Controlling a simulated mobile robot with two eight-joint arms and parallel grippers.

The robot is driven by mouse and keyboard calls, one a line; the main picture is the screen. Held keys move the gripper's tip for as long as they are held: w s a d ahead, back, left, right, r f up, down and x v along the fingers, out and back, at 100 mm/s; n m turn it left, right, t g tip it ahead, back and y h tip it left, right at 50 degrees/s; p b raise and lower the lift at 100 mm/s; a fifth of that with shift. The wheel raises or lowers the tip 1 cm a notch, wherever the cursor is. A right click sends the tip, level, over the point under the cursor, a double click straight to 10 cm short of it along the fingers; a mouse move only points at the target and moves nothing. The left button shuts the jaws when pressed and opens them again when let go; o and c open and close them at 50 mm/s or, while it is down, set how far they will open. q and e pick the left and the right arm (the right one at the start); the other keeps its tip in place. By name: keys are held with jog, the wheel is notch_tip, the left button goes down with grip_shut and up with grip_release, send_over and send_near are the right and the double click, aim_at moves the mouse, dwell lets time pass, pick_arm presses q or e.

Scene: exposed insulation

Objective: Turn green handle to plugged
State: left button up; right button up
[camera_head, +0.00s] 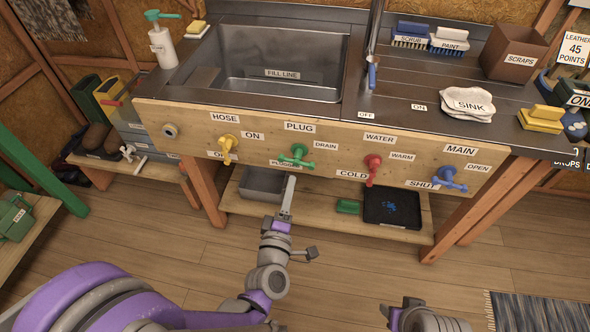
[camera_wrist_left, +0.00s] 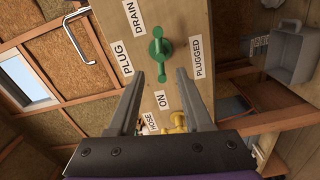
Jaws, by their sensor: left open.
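The green handle (camera_head: 297,156) is on the wooden front panel under the sink, below the PLUG label (camera_head: 299,127), with a DRAIN label (camera_head: 326,145) to its upper right and a partly covered PLUGGED label (camera_head: 284,163) below. In the left wrist view the green handle (camera_wrist_left: 158,50) lies lengthwise up the picture, with the PLUGGED label (camera_wrist_left: 198,58) to its right. My left gripper (camera_head: 290,180) is just below the handle, also seen in the wrist view (camera_wrist_left: 160,76). Its fingers are open and empty, with the handle ahead between them. My right arm's end (camera_head: 408,314) is at the bottom edge; its fingers are unclear.
A yellow handle (camera_head: 227,147) is left of the green one; red (camera_head: 372,168) and blue (camera_head: 448,180) handles are right. A shelf below holds a grey bin (camera_head: 263,183) and a black tray (camera_head: 393,207). The floor in front is clear.

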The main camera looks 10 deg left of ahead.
aim_at(296, 164)
pick_arm(q)
jog(key=w, duration=0.7)
jog(key=shift+w, duration=0.25)
grip_shut()
